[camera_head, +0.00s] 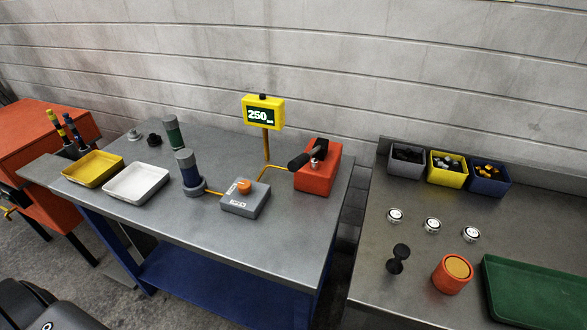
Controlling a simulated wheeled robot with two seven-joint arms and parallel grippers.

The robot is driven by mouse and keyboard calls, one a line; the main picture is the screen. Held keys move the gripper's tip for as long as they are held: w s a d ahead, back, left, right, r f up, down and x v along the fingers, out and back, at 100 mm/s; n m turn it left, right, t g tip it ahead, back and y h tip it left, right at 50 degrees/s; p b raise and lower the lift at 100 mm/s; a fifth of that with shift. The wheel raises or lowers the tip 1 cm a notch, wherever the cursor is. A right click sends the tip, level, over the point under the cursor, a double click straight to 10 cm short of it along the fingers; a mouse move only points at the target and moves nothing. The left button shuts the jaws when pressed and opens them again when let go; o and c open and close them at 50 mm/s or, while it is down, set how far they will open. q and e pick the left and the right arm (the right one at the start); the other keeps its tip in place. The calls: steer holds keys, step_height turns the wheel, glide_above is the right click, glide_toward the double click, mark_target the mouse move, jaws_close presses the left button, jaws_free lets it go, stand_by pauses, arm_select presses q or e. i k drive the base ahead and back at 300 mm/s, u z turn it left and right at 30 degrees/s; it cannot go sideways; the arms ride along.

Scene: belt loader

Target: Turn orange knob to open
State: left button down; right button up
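The orange knob (244,186) sits on top of a small grey box (245,201) near the middle of the left table. A white label is on the box's front part; its text is too small to read for certain. Orange tubes run from the box to a blue-grey cylinder (188,170) and toward a red block (317,172). A yellow display (263,112) on a post behind reads 250. Neither of my grippers is in view; a dark part, likely mine, shows at the lower left.
A yellow tray (93,157) and a white tray (112,194) lie left of the cylinder. The right table holds small bins (446,183), a green tray (490,263) and an orange cup (437,283). A gap separates the tables.

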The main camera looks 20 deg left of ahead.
mark_target(244, 186)
steer(key=u, duration=1.15)
steer(key=k, duration=0.95)
steer(key=z, duration=1.1)
